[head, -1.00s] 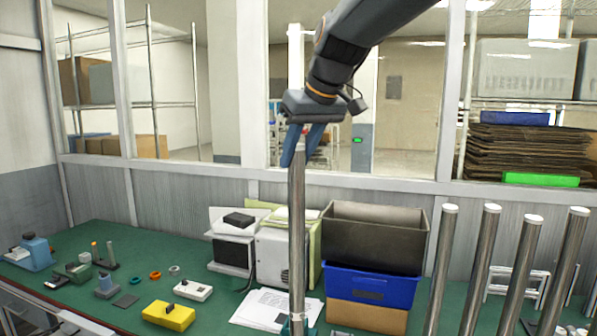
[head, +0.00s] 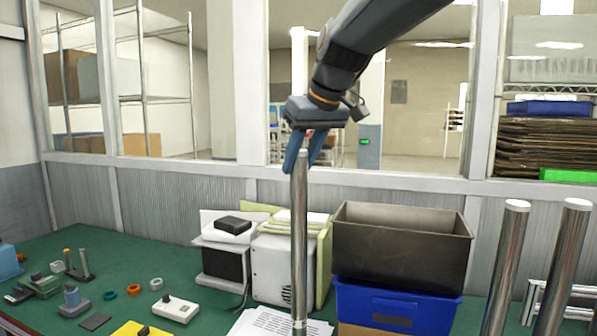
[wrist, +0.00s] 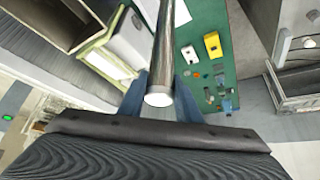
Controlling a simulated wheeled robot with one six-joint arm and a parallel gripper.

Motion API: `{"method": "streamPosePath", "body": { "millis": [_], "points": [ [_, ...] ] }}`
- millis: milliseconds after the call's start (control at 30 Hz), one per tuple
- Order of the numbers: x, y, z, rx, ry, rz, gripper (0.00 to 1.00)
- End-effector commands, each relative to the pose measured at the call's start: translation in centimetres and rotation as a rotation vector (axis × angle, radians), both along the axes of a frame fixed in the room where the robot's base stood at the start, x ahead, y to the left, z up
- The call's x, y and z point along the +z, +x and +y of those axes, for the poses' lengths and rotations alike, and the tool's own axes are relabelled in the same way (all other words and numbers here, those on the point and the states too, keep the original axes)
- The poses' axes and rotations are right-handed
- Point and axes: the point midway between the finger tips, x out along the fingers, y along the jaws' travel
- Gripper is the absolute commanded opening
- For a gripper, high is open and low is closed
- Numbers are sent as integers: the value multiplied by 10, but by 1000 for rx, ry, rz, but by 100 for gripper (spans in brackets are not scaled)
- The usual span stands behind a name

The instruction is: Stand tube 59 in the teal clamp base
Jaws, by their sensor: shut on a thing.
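A long polished metal tube (head: 300,235) with a pale end cap stands about upright in the head view. No number is readable on it. My gripper (head: 303,160) is shut on the tube close to its top end, with blue fingers on either side. In the wrist view the tube (wrist: 172,50) runs away from between the fingers (wrist: 160,98), its white cap facing the camera. The tube's lower end is cut off by the bottom of the head view. The teal clamp base is not visible now, so I cannot tell whether the tube is in it.
More metal tubes (head: 503,265) stand at the right. Small parts lie on the green bench (head: 150,265) at left.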

Motion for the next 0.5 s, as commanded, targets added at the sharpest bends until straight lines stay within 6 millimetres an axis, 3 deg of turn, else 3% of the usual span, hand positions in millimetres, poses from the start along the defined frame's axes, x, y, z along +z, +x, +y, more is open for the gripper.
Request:
{"method": "streamPosePath", "body": {
  "millis": [267, 500],
  "points": [
    [-7, 1, 2, 3, 1, -3, 0],
    [-26, 0, 3, 6, 1, -2, 0]
  ]
}}
